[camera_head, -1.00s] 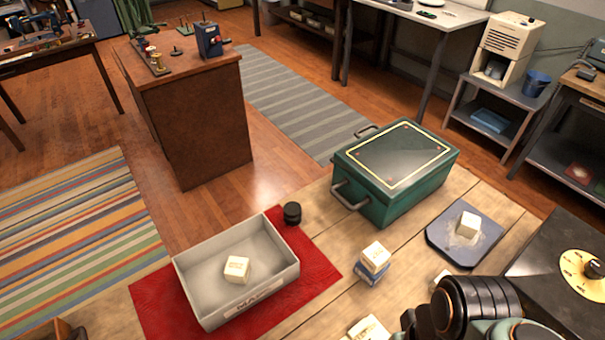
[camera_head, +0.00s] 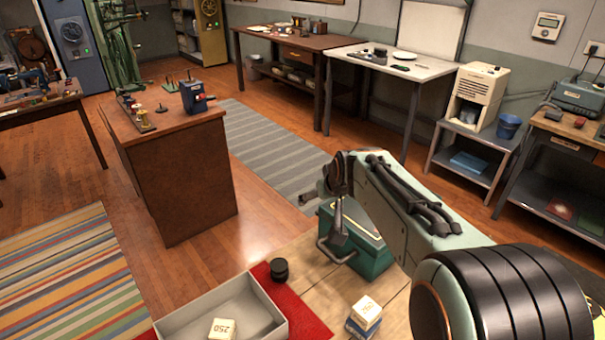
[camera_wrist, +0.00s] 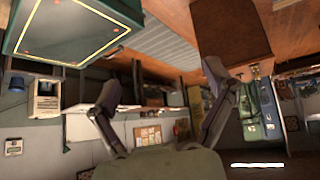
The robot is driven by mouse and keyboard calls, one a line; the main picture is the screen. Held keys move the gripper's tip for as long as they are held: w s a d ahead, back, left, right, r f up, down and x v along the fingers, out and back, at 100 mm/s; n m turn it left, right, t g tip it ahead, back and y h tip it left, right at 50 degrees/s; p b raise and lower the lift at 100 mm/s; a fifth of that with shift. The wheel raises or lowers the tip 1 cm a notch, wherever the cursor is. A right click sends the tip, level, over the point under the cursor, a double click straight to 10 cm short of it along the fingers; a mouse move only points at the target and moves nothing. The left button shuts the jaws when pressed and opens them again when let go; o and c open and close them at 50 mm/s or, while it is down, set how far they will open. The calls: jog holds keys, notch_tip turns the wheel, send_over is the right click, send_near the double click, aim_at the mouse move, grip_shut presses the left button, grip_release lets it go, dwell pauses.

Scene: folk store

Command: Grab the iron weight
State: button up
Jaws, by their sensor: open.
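The iron weight, a small black cylinder with a knob (camera_head: 279,269), stands upright on the red cloth (camera_head: 306,318), just behind the right end of the grey tray (camera_head: 192,320). My gripper (camera_head: 325,212) is in the air, above and right of the weight in the head view, in front of the green box (camera_head: 371,258). It is apart from the weight. In the wrist view my gripper (camera_wrist: 160,77) has its two fingers spread with nothing between them. The weight does not show in the wrist view.
A cream block marked 250 (camera_head: 222,329) lies in the tray. Another cream block (camera_head: 367,309) sits on a blue one to the right. The green box (camera_wrist: 75,25) also fills the wrist view's upper left. A brown cabinet (camera_head: 178,180) stands beyond the table.

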jog(key=n+g, duration=0.1)
send_over(281, 268)
jog(key=w+d, duration=0.2)
jog(key=d, duration=0.2)
notch_tip(281, 268, down, 11)
jog(key=s+a+f+g, duration=0.1)
jog(key=f, duration=0.2)
jog(key=s+a+f, duration=0.1)
jog(key=f, duration=0.3)
jog(key=s+a+f+g, duration=0.1)
jog(key=f, duration=0.3)
jog(key=shift+s+a+f+n+g, duration=0.2)
jog(key=shift+s+f+n+g, duration=0.1)
jog(key=shift+n, duration=0.1)
jog(key=x, duration=0.6)
jog(key=shift+w+r, duration=0.1)
jog(key=shift+w, duration=0.05)
jog(key=c, duration=1.3)
